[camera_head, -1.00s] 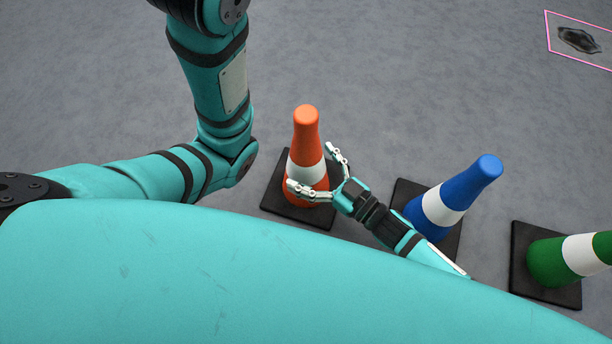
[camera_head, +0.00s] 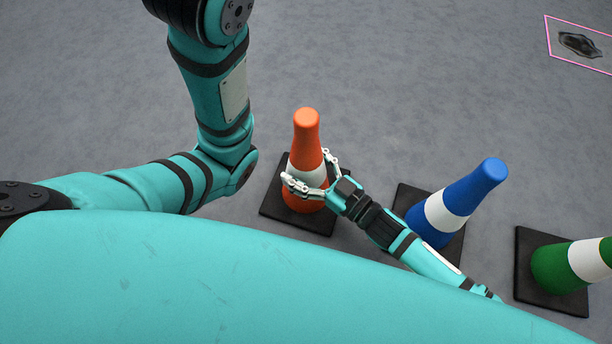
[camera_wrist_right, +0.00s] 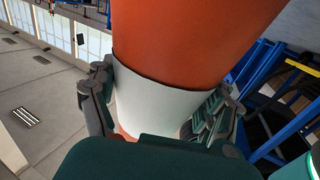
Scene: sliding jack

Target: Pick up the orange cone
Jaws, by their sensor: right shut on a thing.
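The orange cone (camera_head: 306,130) has a white band and a black square base (camera_head: 272,206). It stands upright on the grey floor in the head view. My right gripper (camera_head: 309,172) is shut on the cone around its white band, one finger on each side. In the right wrist view the cone (camera_wrist_right: 190,45) fills the middle, and the fingers of my right gripper (camera_wrist_right: 158,112) press on both sides of the white band. My left gripper is not in view.
A blue cone (camera_head: 470,188) leans in view right of the orange one, close to my right arm. A green cone (camera_head: 556,268) stands at the right edge. A pink-outlined square (camera_head: 580,45) with a dark patch lies at the top right. The floor behind is clear.

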